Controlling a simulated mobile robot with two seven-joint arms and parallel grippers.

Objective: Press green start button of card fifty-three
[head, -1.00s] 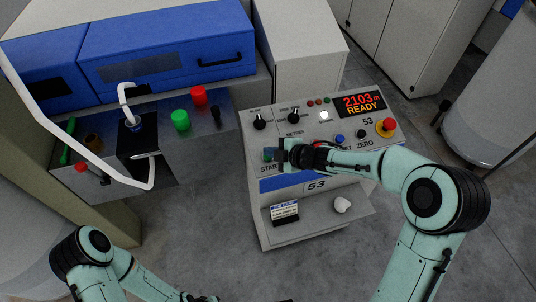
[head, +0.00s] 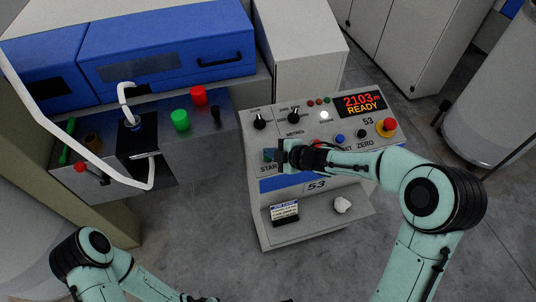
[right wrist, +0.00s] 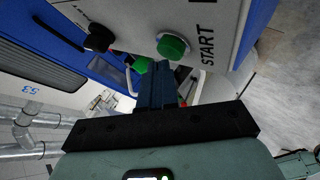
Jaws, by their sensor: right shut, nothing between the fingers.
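The control box of card 53 (head: 317,184) stands in the middle of the head view, with a display reading 2103 m READY (head: 360,104). My right gripper (head: 271,155) is shut and empty at the panel's left side, by the START label. There it hides most of the start button. In the right wrist view the green start button (right wrist: 173,46) sits beside the word START, just beyond and slightly right of the closed fingertips (right wrist: 157,66). A gap seems to show between them. My left arm is at the bottom left; only a dark bit of its gripper (head: 205,298) shows at the lower edge.
The panel also holds black knobs (head: 260,122), a blue button (head: 340,139) and a red emergency stop (head: 386,127). To the left, a blue-fronted machine (head: 165,45) has a larger green button (head: 180,120) and red button (head: 198,96). Grey floor is clear in front.

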